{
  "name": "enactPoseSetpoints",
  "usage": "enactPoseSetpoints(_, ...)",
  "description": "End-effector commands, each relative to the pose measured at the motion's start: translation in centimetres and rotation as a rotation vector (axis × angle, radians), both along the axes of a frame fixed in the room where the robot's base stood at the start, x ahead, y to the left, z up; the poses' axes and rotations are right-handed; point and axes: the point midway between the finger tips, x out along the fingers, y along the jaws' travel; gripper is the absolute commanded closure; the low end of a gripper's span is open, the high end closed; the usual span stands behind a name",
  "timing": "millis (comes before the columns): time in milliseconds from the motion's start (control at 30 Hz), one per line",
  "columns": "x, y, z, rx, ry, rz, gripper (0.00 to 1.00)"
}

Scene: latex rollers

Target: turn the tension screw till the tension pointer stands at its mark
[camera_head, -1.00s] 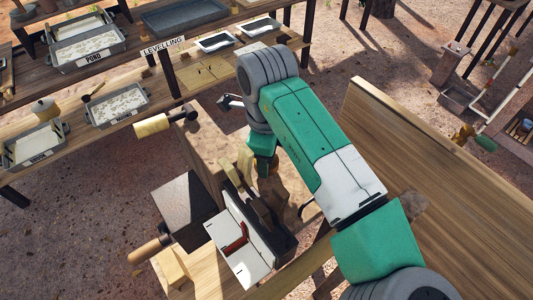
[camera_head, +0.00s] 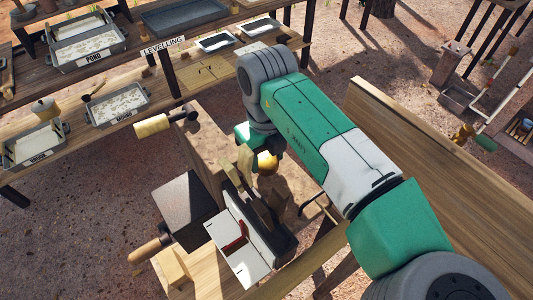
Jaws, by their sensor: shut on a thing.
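The roller machine stands at lower centre, with a dark block (camera_head: 186,208) and a wooden-handled crank (camera_head: 150,250) on its left. Its white plate (camera_head: 246,268) faces up toward me and carries a red pointer (camera_head: 235,244). The plate's mark is too small to read, so I cannot tell how the pointer stands to it. My gripper (camera_head: 265,158) is at the back of the machine, below my green and grey wrist. It is shut on what appears to be the tension screw, a brass rounded piece (camera_head: 267,161). My arm hides most of the fingers and screw.
A shelf bench (camera_head: 110,70) at the back left holds several trays and a LEVELLING sign (camera_head: 163,46). A large wooden board (camera_head: 440,190) fills the right. Piping (camera_head: 495,90) stands at the far right.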

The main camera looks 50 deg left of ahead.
Motion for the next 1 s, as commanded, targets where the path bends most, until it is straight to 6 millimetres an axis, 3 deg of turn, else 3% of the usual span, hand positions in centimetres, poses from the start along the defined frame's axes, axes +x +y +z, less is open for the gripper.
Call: enactPoseSetpoints(1000,0.04,-0.03,0.03,-0.001,-0.002,-0.964,0.77)
